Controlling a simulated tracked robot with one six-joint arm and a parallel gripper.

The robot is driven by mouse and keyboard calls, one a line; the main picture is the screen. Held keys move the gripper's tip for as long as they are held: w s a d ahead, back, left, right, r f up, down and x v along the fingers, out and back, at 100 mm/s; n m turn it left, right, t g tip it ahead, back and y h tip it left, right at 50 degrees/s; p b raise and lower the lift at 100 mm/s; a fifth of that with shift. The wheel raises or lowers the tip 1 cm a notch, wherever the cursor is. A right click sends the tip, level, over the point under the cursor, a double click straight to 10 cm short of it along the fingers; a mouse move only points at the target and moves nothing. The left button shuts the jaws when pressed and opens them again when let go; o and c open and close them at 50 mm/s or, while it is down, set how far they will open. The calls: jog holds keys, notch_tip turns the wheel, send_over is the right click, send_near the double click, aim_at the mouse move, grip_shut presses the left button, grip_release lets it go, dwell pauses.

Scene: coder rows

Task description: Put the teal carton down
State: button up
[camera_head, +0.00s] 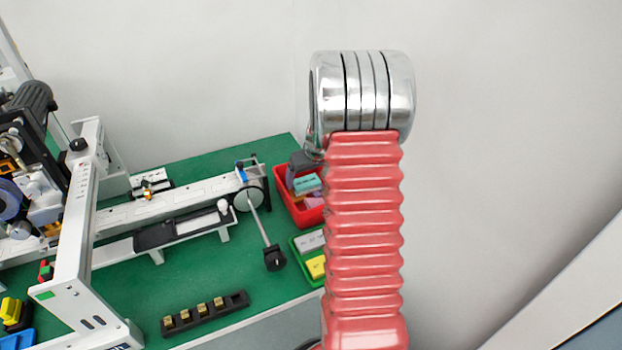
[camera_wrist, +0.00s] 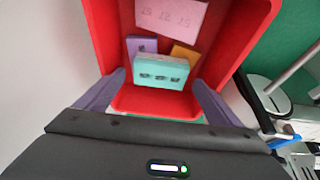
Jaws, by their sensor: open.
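The teal carton (camera_wrist: 161,72) lies in the red bin (camera_wrist: 259,20), printed face showing in the wrist view. In the head view the teal carton (camera_head: 307,184) shows in the red bin (camera_head: 309,217). My gripper (camera_wrist: 159,80) is open, with its two fingers apart on either side of the carton's near part in the picture. I cannot tell whether either finger touches it. In the head view my gripper (camera_head: 300,168) is a dark shape over the bin, partly hidden by my arm.
A pink carton (camera_wrist: 171,15), a purple carton (camera_wrist: 141,46) and an orange carton (camera_wrist: 184,56) share the red bin. A green tray (camera_head: 298,251) with a grey and a yellow carton stands in front. A machine with a rail (camera_head: 160,208) fills the green table's left.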

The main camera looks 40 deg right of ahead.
jog(key=v, duration=1.1)
jog(key=shift+r, duration=0.3)
